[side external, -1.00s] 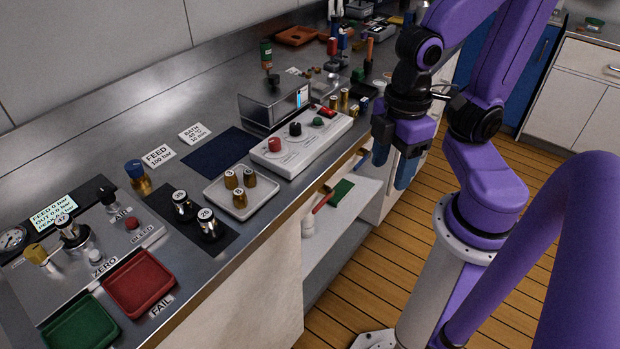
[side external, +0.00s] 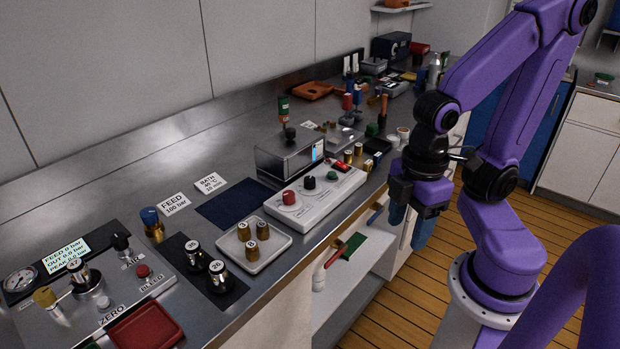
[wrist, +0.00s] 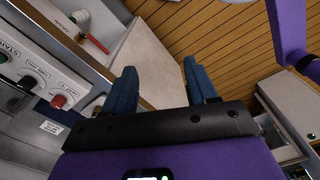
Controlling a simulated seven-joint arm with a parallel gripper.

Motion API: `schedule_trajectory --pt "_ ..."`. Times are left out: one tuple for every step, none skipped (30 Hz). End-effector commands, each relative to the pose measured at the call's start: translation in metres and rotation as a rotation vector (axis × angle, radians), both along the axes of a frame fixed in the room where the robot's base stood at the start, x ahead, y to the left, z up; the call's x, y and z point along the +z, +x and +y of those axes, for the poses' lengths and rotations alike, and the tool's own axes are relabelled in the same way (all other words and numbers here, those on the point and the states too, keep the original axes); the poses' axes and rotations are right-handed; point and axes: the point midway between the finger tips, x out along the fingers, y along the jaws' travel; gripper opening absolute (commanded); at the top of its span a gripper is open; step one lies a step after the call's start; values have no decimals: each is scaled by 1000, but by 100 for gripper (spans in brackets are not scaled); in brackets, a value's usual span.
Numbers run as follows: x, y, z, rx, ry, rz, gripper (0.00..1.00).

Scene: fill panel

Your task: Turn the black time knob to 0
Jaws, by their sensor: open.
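The black time knob (side external: 309,182) stands in the middle of a white control panel (side external: 330,197), between a red knob (side external: 289,197) and a green knob (side external: 331,175). Its pointer and scale are too small to read. The wrist view shows the black knob (wrist: 27,82) at the left edge, with the red knob (wrist: 59,101) beside it. My gripper (side external: 411,226) hangs off the bench's front edge, to the right of the panel and apart from it. Its blue fingers are spread, with nothing between them (wrist: 160,80).
A grey box with a screen (side external: 290,155) stands behind the panel. A tray (side external: 270,255) with several brass pieces is to its left. Small brass cylinders (side external: 353,155) stand at its right end. A lower shelf (side external: 345,285) holds a red-handled tool (side external: 334,256).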

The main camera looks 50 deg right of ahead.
Motion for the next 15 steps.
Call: schedule_trajectory --pt "0 1 0 -12 1 1 57" --pt "1 3 1 -27 2 3 57" --pt "2 5 1 -59 3 7 57" --pt "3 8 2 -94 4 11 57" --pt "4 12 3 -139 6 16 57" --pt "6 19 4 -211 10 25 57" --pt "7 25 5 -275 14 32 57" --pt "9 31 6 -347 17 40 57" --pt "11 41 7 -449 22 52 57" --pt "13 49 7 -531 25 62 57" --pt "15 57 7 -614 31 74 57" --pt "18 67 6 -719 36 87 57" --pt "20 76 6 -800 42 96 57" --pt "21 84 4 -879 46 108 57" --pt "24 95 2 -983 52 122 57"
